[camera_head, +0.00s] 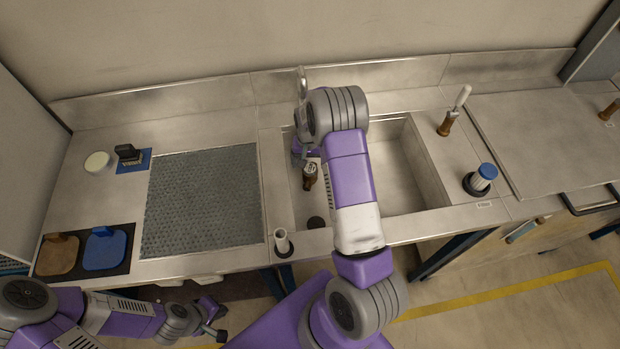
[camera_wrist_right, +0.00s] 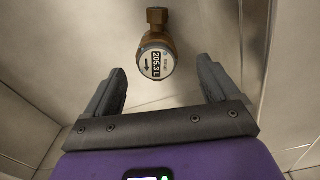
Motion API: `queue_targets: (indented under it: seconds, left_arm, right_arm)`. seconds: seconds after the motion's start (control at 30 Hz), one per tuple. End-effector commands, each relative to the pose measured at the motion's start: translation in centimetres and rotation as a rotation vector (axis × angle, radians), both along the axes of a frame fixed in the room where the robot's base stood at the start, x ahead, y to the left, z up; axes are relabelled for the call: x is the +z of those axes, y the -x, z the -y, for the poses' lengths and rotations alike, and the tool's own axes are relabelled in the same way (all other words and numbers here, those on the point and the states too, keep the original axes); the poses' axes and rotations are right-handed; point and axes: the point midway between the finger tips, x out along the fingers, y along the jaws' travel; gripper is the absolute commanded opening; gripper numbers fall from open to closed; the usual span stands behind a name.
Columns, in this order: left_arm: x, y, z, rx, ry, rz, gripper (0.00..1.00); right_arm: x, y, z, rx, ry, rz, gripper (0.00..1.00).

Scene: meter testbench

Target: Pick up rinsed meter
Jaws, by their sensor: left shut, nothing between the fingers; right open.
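The meter (camera_head: 310,171) is a small brown brass body with a round white dial, lying in the left part of the sink basin. In the right wrist view the meter (camera_wrist_right: 156,60) shows its dial reading 205.3 L, ahead of the fingertips and roughly centred between them. My right gripper (camera_wrist_right: 160,80) is open and empty, with its fingers apart on either side below the meter. In the head view my right arm reaches over the sink and largely hides that gripper (camera_head: 304,150). My left gripper (camera_head: 219,337) is shut and empty, low in front of the counter.
The sink (camera_head: 420,160) has raised walls, with a tap (camera_head: 302,82) behind. A grey mesh mat (camera_head: 203,200) lies left of it.

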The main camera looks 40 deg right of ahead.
Motion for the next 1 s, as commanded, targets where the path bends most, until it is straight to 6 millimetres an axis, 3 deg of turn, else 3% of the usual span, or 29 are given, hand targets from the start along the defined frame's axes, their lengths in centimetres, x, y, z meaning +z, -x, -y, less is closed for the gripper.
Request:
queue_targets:
  seconds: [0.43, 0.77, 1.0]
  left_arm:
    - [-0.6, 0.0, 0.0, 0.0, 0.0, 0.001, 0.0]
    - [-0.6, 0.0, 0.0, 0.0, 0.0, 0.001, 0.0]
    - [-0.6, 0.0, 0.0, 0.0, 0.0, 0.001, 0.0]
  right_arm:
    - [-6.0, 0.4, 0.4, 0.001, -0.001, -0.002, 0.88]
    - [-6.7, 0.3, 0.4, 0.0, 0.0, 0.0, 0.88]
    - [-6.6, 0.3, 0.4, 0.0, -0.001, -0.001, 0.53]
